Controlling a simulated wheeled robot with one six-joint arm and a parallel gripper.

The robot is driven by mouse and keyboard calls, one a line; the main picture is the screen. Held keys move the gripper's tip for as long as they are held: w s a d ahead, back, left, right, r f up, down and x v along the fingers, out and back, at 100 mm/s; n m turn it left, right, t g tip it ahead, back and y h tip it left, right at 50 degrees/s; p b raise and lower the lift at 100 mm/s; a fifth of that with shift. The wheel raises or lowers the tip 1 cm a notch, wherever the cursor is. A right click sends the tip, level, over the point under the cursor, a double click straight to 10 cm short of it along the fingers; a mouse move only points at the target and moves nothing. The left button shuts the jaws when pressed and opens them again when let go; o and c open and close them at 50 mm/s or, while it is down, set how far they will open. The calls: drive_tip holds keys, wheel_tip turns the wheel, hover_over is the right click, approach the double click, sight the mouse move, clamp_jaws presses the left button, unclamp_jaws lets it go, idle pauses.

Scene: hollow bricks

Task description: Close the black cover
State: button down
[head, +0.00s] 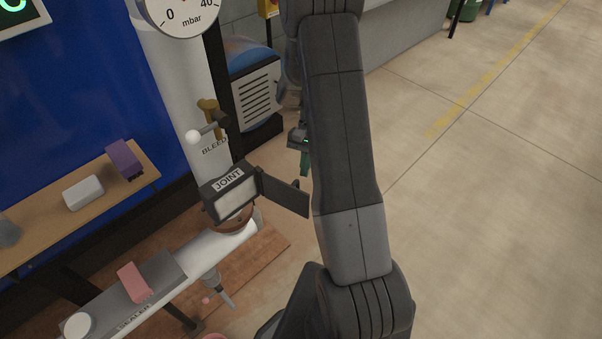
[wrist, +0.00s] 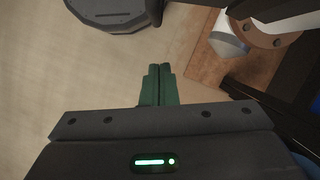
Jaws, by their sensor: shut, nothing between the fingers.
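The black cover (head: 285,193) is a flat dark panel hinged on the right edge of a dark box labelled JOINT (head: 229,190). It stands open, swung out to the right, and the box's pale inside shows. My gripper (head: 305,172) has green fingers and is just behind and above the cover's outer part in the head view, partly hidden by my arm. In the wrist view my gripper (wrist: 159,68) has its fingers together with nothing between them. No contact with the cover is visible.
A white pipe (head: 222,246) with a brown flange (head: 233,219) runs below the box. A shelf (head: 150,162) holds small blocks at left. A grey compressor-like unit (head: 257,88) stands behind. Floor at right is clear.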

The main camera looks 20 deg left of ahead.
sight(290, 191)
drive_tip(key=shift+s+d+r, duration=0.1)
drive_tip(key=shift+s+r, duration=0.1)
drive_tip(key=shift+s, duration=1.55)
drive_tip(key=shift+s, duration=0.1)
